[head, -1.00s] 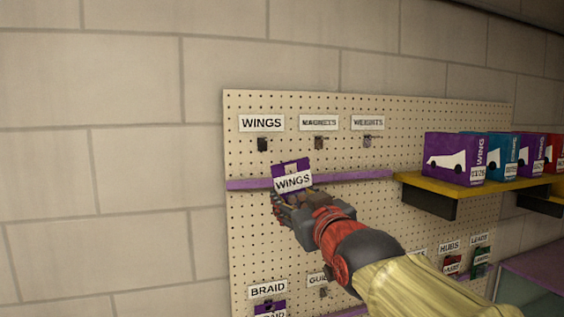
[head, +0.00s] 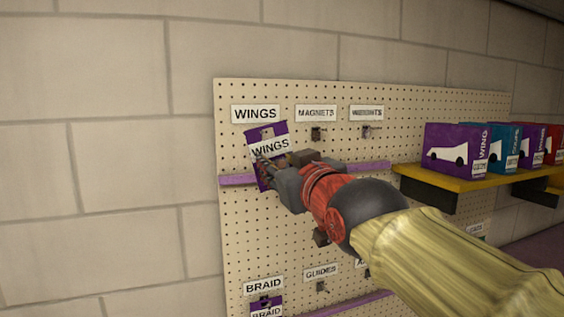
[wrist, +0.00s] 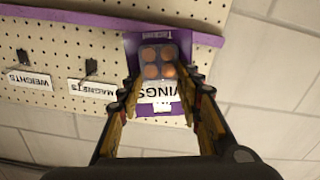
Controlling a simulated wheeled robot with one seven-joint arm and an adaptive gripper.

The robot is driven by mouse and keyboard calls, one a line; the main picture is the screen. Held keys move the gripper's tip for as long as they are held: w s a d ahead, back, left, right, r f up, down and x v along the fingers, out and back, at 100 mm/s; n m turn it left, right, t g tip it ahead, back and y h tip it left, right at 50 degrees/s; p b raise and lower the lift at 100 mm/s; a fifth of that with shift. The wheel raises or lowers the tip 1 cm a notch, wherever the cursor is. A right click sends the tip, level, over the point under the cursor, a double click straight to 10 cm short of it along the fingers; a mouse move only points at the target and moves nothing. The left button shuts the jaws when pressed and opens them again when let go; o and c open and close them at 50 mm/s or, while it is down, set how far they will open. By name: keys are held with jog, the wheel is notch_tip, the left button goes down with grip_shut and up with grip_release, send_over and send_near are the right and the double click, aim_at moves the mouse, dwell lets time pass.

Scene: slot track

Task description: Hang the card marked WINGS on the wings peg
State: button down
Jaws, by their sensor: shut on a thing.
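The purple card marked WINGS (head: 270,147) is in my gripper (head: 268,165), tilted a little, just below the WINGS label (head: 256,114) on the pegboard. In the head view the card covers the place of the wings peg, so the peg is hidden. In the wrist view the card (wrist: 150,45) shows upside down between the two fingers of my gripper (wrist: 163,95), with a clear blister of several round copper-coloured pieces. I cannot tell whether the card touches the peg.
The MAGNETS peg (head: 316,134) and the WEIGHTS peg (head: 367,131) are to the right, both empty. A purple strip (head: 236,180) crosses the pegboard (head: 232,220) below. A yellow shelf (head: 470,183) with several boxes stands out at the right. Bare wall lies left.

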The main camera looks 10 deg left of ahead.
jog(key=x, duration=0.6)
jog(key=shift+f, duration=0.45)
jog(key=shift+w+a+f, duration=0.1)
jog(key=shift+w+f, duration=0.1)
jog(key=shift+f, duration=0.1)
dwell(0.6)
jog(key=c, duration=1.7)
grip_release()
jog(key=shift+o, duration=1.4)
jog(key=shift+w+a+f, duration=0.1)
jog(key=shift+w+a, duration=0.05)
jog(key=shift+w, duration=0.05)
jog(key=shift+o, duration=1.3)
jog(key=shift+w, duration=0.1)
jog(key=shift+r, duration=0.2)
